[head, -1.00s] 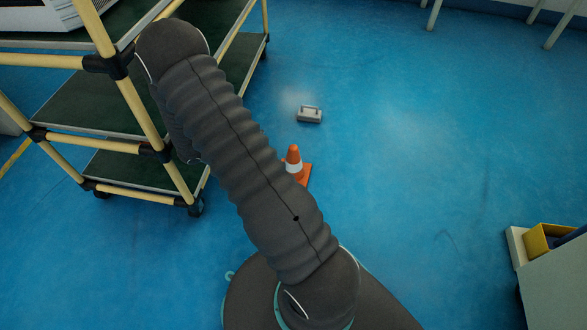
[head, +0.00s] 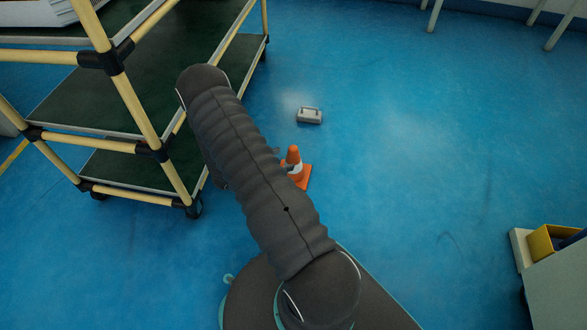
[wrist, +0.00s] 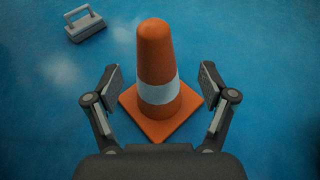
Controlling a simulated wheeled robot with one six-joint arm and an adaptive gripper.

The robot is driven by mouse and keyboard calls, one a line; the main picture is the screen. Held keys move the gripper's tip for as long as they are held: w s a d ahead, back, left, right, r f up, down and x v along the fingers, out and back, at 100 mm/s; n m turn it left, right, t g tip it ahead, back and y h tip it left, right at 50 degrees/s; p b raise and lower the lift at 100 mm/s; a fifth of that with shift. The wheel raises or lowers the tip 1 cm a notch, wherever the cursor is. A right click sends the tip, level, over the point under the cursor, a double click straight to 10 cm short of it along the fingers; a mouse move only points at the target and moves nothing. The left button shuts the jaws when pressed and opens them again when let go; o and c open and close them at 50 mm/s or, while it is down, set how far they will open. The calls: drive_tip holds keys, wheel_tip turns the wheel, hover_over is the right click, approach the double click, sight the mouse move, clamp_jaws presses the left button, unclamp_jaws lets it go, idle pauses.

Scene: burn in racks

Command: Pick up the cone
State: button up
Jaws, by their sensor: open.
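The cone (head: 304,178) is orange with a white band and a square orange base. It stands upright on the blue floor, partly hidden behind my arm in the head view. In the wrist view the cone (wrist: 156,58) stands in the middle, ahead of and between my open fingers. My gripper (wrist: 162,88) is open, with a finger on each side of the cone and a gap on both sides. In the head view my arm hides most of the gripper.
A grey box with a handle (head: 309,115) lies on the floor beyond the cone; it also shows in the wrist view (wrist: 84,25). A shelf cart with cream tubes (head: 130,108) stands at the left. A yellow bin (head: 552,242) is at the right. The floor right of the cone is clear.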

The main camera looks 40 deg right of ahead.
sight(288, 156)
drive_tip(key=shift+w+b+x, duration=0.15)
drive_tip(key=shift+b+x, duration=0.05)
drive_tip(key=shift+x, duration=1.15)
drive_tip(key=shift+w+b+x, duration=0.15)
drive_tip(key=shift+b+x, duration=0.05)
drive_tip(key=shift+x, duration=1.15)
clamp_jaws()
